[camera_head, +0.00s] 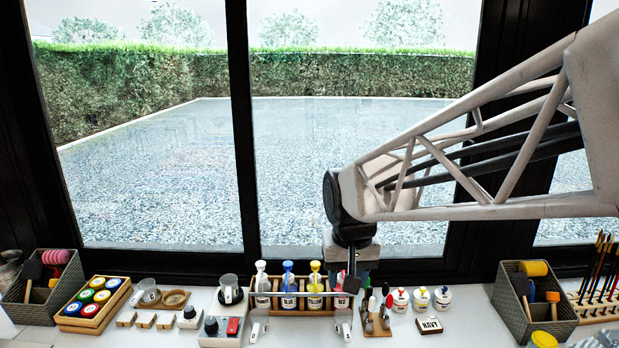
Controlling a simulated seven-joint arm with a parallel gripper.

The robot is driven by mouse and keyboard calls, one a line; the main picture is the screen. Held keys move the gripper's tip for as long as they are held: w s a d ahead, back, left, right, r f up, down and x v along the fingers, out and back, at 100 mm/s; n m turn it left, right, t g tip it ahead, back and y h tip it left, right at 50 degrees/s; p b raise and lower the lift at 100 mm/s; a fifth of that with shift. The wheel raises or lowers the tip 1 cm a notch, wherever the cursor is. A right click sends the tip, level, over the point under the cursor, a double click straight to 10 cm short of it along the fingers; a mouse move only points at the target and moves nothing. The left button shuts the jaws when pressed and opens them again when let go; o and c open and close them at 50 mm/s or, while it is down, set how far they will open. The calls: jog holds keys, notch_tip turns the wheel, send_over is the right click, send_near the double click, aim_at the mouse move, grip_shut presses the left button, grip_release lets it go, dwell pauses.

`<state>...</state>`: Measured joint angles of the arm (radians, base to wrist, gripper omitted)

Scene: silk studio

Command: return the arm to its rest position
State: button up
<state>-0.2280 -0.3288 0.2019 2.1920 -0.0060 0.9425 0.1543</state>
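My arm reaches in from the right edge, and its wrist hangs down in front of the window. My gripper (354,272) points down at the right end of a wooden rack (262,306) on the counter. The fingers are small and merge with the dark things behind and below, so I cannot tell whether they are open or shut, or whether they touch anything.
The rack holds bottles with white, blue and yellow (315,285) tops. Small jars (400,300) and a NAVY block (429,326) are to its right. Grey baskets (505,296) stand at both sides. A tray of coloured lids (92,303) is left. Counter between NAVY block and right basket is clear.

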jog(key=s+d+f, duration=0.1)
jog(key=s+d, duration=0.4)
jog(key=s, duration=0.4)
jog(key=s+d+m+t, duration=0.1)
jog(key=s+d, duration=0.5)
jog(key=s, duration=0.3)
jog(key=shift+s+d+f+h, duration=0.25)
jog(key=shift+f+h, duration=0.05)
jog(key=shift+f, duration=0.05)
jog(key=shift+o, duration=0.5)
dwell(0.5)
jog(key=shift+w, duration=0.1)
